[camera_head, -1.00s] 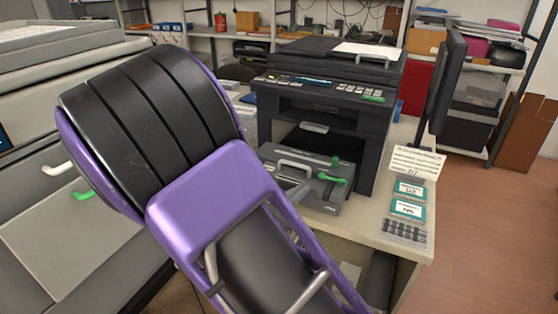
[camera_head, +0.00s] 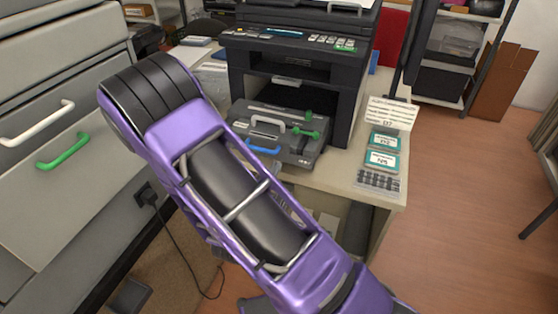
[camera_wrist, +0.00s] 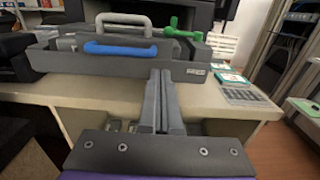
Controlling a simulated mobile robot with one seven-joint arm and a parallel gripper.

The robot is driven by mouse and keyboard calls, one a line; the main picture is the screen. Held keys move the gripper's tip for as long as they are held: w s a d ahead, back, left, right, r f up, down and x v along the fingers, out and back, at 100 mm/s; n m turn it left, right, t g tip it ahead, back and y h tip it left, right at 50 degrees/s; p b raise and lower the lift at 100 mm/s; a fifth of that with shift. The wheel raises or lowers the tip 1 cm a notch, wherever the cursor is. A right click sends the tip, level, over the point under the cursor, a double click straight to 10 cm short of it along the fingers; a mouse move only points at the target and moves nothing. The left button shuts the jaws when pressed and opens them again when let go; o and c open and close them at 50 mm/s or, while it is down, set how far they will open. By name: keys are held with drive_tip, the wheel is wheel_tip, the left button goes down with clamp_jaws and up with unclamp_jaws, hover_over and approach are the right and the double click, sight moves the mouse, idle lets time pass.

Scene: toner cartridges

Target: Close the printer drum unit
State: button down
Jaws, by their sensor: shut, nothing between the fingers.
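The printer drum unit (camera_head: 293,150) is a dark grey block on the light table in front of the printer. It has a grey handle (camera_head: 267,121), a blue handle (camera_head: 262,148) on its front and a green lever (camera_head: 306,132) at its right. It also shows in the wrist view (camera_wrist: 60,62), with the blue handle (camera_wrist: 120,48) and green lever (camera_wrist: 180,30). My gripper (camera_wrist: 161,75) is shut and empty, in front of the unit's front face, right of the blue handle. I cannot tell whether the fingertips touch it. In the head view my arm hides my gripper.
The dark printer (camera_head: 300,65) stands behind the unit with an open front cavity. Labelled teal boxes (camera_head: 382,160), a card (camera_head: 390,113) and a grey keypad-like item (camera_head: 378,181) lie right on the table. Cabinets with white and green handles (camera_head: 62,150) stand left. Floor at right is clear.

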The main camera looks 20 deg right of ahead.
sight(283, 153)
drive_tip(key=shift+x, duration=2.1)
drive_tip(key=shift+w, duration=0.1)
